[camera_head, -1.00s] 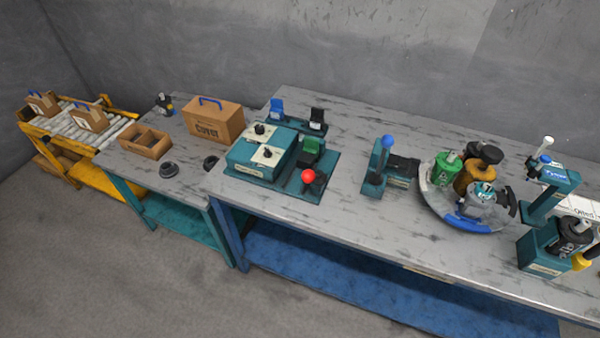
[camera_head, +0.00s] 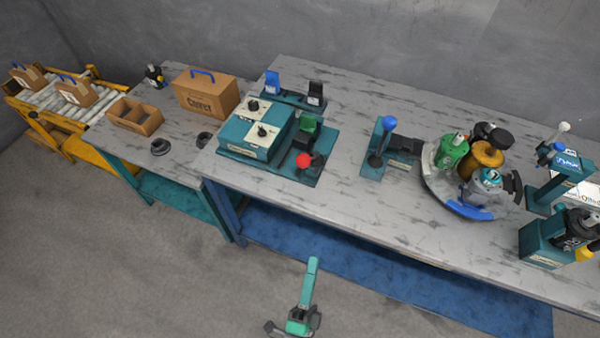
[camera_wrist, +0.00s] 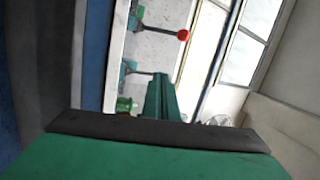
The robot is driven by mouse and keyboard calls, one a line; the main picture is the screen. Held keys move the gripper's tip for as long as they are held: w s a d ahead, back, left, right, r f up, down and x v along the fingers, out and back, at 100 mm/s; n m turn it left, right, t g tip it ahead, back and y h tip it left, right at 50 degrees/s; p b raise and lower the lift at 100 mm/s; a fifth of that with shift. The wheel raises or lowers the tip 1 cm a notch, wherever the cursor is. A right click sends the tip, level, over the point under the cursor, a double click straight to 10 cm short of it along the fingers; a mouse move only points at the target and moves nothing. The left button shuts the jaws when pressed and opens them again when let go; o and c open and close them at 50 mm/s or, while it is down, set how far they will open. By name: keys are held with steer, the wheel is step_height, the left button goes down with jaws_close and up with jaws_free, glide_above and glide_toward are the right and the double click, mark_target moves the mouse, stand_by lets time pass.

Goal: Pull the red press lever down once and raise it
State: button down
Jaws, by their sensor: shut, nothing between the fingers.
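A red ball knob (camera_head: 303,160) sits on a short dark lever at the front right of a teal station on the main bench. A green block (camera_head: 305,130) is just behind it. My gripper (camera_head: 313,260) is in front of the bench over the floor, its closed fingers pointing toward the bench. It is empty and well apart from the red knob. The wrist view shows the closed green fingers (camera_wrist: 162,95) and, beyond them, a red knob (camera_wrist: 183,35) on a dark rod. I cannot tell if this is the same lever.
A blue-knobbed lever (camera_head: 389,123) stands right of the station. A round turntable (camera_head: 440,192) holds several motor parts. A teal press-like stand (camera_head: 562,180) is at the far right. A cardboard box (camera_head: 207,95) is on the left table. Bench surface is clear in front of the turntable.

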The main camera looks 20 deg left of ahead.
steer(key=w+a+m+t+h, duration=0.1)
steer(key=w+a+m+h, duration=0.5)
steer(key=m, duration=0.7)
steer(key=w+a+m+t+h, duration=0.2)
steer(key=w+a+m+h, duration=0.45)
steer(key=m, duration=0.75)
steer(key=w+d+r+y, duration=0.1)
steer(key=w+r, duration=0.7)
steer(key=shift+w+d+r+y, duration=0.15)
steer(key=shift+w+r+y, duration=0.15)
steer(key=shift+w+y, duration=0.05)
steer(key=shift+w, duration=0.1)
